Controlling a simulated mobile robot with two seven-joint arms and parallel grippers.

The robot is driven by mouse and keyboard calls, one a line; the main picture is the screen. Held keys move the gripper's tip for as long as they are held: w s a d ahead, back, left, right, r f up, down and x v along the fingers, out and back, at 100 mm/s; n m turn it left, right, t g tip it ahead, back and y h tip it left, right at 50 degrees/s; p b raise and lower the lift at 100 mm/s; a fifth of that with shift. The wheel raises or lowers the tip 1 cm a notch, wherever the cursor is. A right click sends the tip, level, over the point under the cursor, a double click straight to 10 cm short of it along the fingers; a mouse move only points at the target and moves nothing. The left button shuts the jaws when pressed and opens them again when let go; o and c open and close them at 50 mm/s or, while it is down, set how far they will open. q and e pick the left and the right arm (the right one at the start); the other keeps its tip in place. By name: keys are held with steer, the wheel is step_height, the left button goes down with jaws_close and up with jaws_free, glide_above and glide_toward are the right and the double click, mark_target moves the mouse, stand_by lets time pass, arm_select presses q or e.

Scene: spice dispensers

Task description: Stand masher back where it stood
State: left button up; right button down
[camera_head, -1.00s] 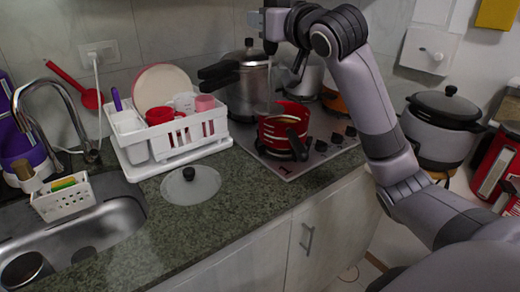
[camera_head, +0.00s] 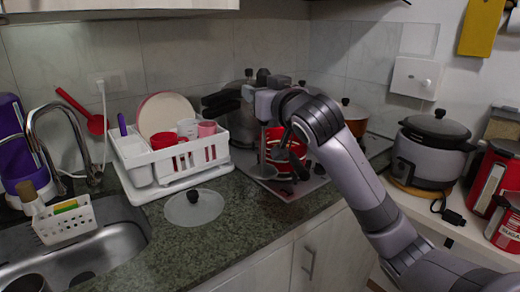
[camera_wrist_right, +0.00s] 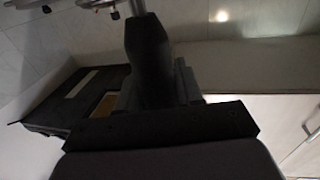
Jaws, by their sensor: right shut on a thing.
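The masher (camera_head: 262,172) hangs upright below my right gripper (camera_head: 266,98), its round metal plate at the bottom. The plate shows at the left side of the red pot (camera_head: 290,148), over the hob's left part. Whether it touches the hob or the pot I cannot tell. In the right wrist view the masher's black handle (camera_wrist_right: 148,62) runs between the fingers, and the gripper is shut on it. My left gripper is not in view.
A pressure cooker (camera_head: 240,118) stands behind the masher, partly hidden by my arm. A white dish rack (camera_head: 190,175) and a glass lid (camera_head: 194,208) are to the left. A rice cooker (camera_head: 430,150) stands at the right.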

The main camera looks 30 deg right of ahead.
mark_target(260, 145)
step_height(260, 145, down, 12)
steer(key=shift+r+b, duration=0.15)
steer(key=shift+b, duration=0.45)
steer(key=shift+f, duration=0.2)
steer(key=c, duration=0.7)
jaws_free()
steer(key=shift+c, duration=0.2)
steer(key=shift+s+r, duration=0.15)
steer(key=s+a+b, duration=0.1)
steer(key=s, duration=1)
steer(key=shift+s+a, duration=0.25)
steer(key=shift+s, duration=0.15)
